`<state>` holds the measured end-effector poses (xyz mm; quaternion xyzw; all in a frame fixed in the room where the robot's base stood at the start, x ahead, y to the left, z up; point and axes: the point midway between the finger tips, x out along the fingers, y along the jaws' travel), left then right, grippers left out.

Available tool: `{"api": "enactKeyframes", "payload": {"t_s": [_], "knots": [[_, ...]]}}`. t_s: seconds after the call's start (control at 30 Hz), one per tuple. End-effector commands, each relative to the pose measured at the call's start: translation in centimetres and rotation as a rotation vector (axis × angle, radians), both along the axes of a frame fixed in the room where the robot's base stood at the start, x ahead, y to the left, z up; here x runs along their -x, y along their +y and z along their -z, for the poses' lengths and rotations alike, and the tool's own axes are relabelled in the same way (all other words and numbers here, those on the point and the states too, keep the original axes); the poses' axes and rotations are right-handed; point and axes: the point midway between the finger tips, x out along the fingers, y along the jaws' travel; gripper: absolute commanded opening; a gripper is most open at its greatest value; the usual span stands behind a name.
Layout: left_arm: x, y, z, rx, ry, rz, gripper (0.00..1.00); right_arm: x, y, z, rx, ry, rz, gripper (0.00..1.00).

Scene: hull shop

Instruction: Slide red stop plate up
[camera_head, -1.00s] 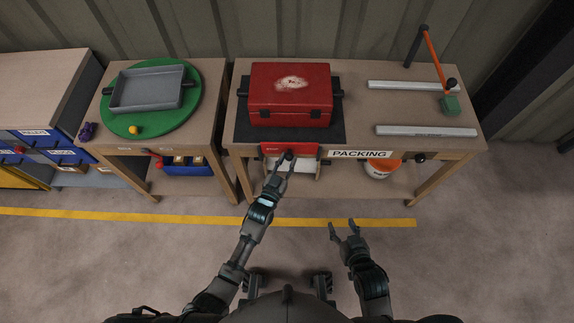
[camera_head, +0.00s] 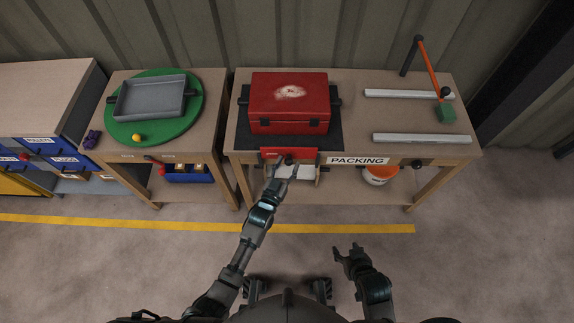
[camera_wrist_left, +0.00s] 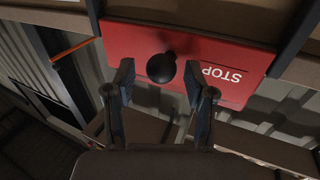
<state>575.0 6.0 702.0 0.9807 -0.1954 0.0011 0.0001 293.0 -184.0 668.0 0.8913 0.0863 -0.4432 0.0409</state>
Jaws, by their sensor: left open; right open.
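The red stop plate (camera_head: 306,155) is on the front edge of the packing bench, below the red case. In the left wrist view the stop plate (camera_wrist_left: 225,73) shows the word STOP upside down and a round black knob (camera_wrist_left: 161,68). My left gripper (camera_head: 283,168) is in front of the plate. In the left wrist view its open fingers (camera_wrist_left: 157,82) lie on either side of the knob; I cannot tell whether they touch it. My right gripper (camera_head: 346,250) is open and empty over the floor, away from the bench.
A red case (camera_head: 289,104) stands on a black mat on the bench (camera_head: 353,134). A PACKING label (camera_head: 357,161) is right of the plate. A white-and-orange bucket (camera_head: 380,174) stands below. A green turntable (camera_head: 193,112) with a grey tray (camera_head: 150,98) is at left.

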Motion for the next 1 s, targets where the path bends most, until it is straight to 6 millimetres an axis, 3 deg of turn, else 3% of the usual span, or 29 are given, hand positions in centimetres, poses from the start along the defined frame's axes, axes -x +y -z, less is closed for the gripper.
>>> {"api": "enactKeyframes", "payload": {"t_s": [0.17,0.5,0.7,1.0], "knots": [[0.7,0.4,0.1,-0.002,0.001,-0.001,0.54,0.1,0.0,0.0,-0.001,-0.001,0.001,0.57],[7.3,3.0,0.3,-0.002,0.003,0.0,0.54,0.1,0.0,0.0,-0.001,-0.001,0.001,0.57],[10.2,4.2,0.2,-0.002,0.002,0.0,0.54,0.0,0.0,0.0,0.0,-0.001,0.0,0.57],[11.0,4.5,0.1,-0.001,0.001,0.0,0.54,0.0,0.0,0.0,-0.001,-0.001,0.001,0.57]]}}
